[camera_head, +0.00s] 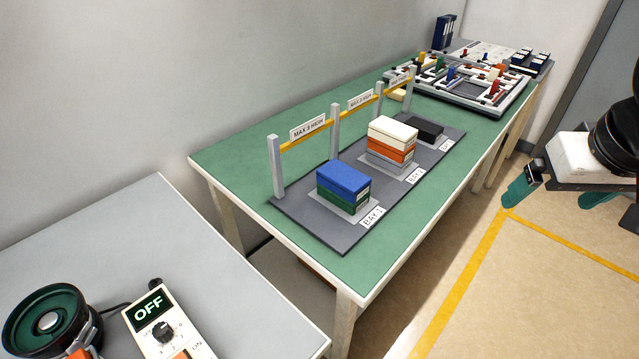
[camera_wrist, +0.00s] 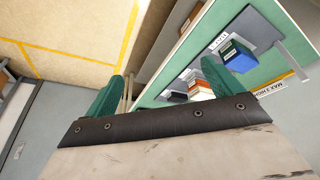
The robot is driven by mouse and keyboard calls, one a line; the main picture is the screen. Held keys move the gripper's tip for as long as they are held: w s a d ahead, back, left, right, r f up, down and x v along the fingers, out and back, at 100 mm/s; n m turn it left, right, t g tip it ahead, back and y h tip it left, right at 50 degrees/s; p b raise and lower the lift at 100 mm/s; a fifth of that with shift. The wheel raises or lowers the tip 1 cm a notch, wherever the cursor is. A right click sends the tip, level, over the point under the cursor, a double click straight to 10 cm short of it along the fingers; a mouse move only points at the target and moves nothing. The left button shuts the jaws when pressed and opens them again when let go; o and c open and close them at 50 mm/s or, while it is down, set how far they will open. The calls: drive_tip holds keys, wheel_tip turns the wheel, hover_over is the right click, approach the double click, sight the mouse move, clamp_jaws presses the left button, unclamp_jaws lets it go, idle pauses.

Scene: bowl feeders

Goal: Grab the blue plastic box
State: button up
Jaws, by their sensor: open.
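The blue plastic box (camera_head: 343,178) lies on top of a green box (camera_head: 341,201) in the bay labelled BAY 1, at the near end of a grey board. It also shows in the wrist view (camera_wrist: 237,54), partly beside and behind one of my green fingers. My gripper (camera_head: 560,190) is at the right of the head view, over the floor and well apart from the green table. In the wrist view my gripper (camera_wrist: 163,84) has its two green fingers spread wide with nothing between them.
A white box on an orange one (camera_head: 391,138) stands in the middle bay, and a black box (camera_head: 426,129) in the far bay. Posts with a yellow rail (camera_head: 345,112) run behind the bays. A grey table with a control box (camera_head: 165,325) is at lower left.

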drive_tip(key=w+a+f+n+t+y, duration=0.1)
drive_tip(key=w+a+f+n+t, duration=0.15)
drive_tip(key=w, duration=0.85)
drive_tip(key=w+a+f+n+t, duration=0.2)
drive_tip(key=w+f+t, duration=0.15)
drive_tip(key=w, duration=0.75)
drive_tip(key=n+g+y, duration=0.2)
drive_tip(key=n+y, duration=0.4)
drive_tip(key=y, duration=0.4)
approach(350, 177)
drive_tip(key=x, duration=0.3)
drive_tip(key=shift+w+a+f, duration=0.2)
drive_tip(key=shift+a+f, duration=0.05)
drive_tip(key=shift+f, duration=0.1)
drive_tip(key=x, duration=0.7)
drive_tip(key=shift+w+a+r, duration=0.1)
drive_tip(key=shift+w+a, duration=0.05)
drive_tip(key=shift+a, duration=0.05)
drive_tip(key=c, duration=1.2)
